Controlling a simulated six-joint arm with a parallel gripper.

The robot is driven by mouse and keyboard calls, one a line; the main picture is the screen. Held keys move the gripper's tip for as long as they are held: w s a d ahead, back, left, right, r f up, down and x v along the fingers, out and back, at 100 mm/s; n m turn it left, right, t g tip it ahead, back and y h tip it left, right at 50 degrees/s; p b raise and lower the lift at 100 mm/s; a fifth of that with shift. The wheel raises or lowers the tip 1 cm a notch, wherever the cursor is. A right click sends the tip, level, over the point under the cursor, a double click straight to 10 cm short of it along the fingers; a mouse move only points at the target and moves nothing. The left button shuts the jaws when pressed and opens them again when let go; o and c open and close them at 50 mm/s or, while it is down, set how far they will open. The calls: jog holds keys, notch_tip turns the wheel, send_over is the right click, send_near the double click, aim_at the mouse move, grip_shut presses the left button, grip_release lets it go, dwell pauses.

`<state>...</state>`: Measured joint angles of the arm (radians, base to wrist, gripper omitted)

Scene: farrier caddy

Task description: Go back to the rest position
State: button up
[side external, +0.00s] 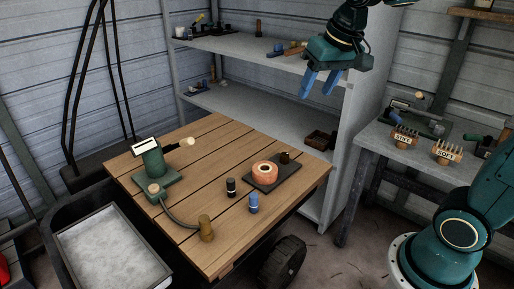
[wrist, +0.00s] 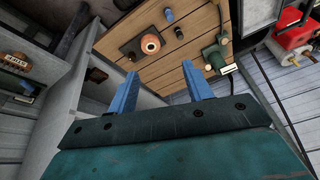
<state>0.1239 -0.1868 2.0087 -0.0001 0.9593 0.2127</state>
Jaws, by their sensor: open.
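My gripper (side external: 321,84) has two blue fingers and is high up at the upper right in the side view, above the right end of the wooden table and in front of the shelf unit. It is open and nothing shows between its fingers. In the wrist view my gripper (wrist: 157,90) also has its fingers apart, with part of the wooden table top (wrist: 205,22) beyond them. The table top (side external: 200,215) is far below the fingers, and they touch nothing that I can see.
A copper-coloured roll (side external: 265,174) on a dark plate, a black bottle (side external: 231,187), a blue bottle (side external: 253,203) and a green device (side external: 152,160) stand on the table. The grey shelf unit (side external: 345,140) rises behind. A side bench (side external: 372,136) holds brushes. Open air surrounds the fingers.

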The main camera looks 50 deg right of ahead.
jog(key=s+a+f+n, duration=0.2)
jog(key=s, duration=0.6)
jog(key=s+a+f+n+t, duration=0.1)
jog(key=s+a+f, duration=0.1)
jog(key=s, duration=0.6)
jog(key=shift+f+n+y, duration=0.25)
jog(key=shift+n+y, duration=0.05)
jog(key=shift+n, duration=0.1)
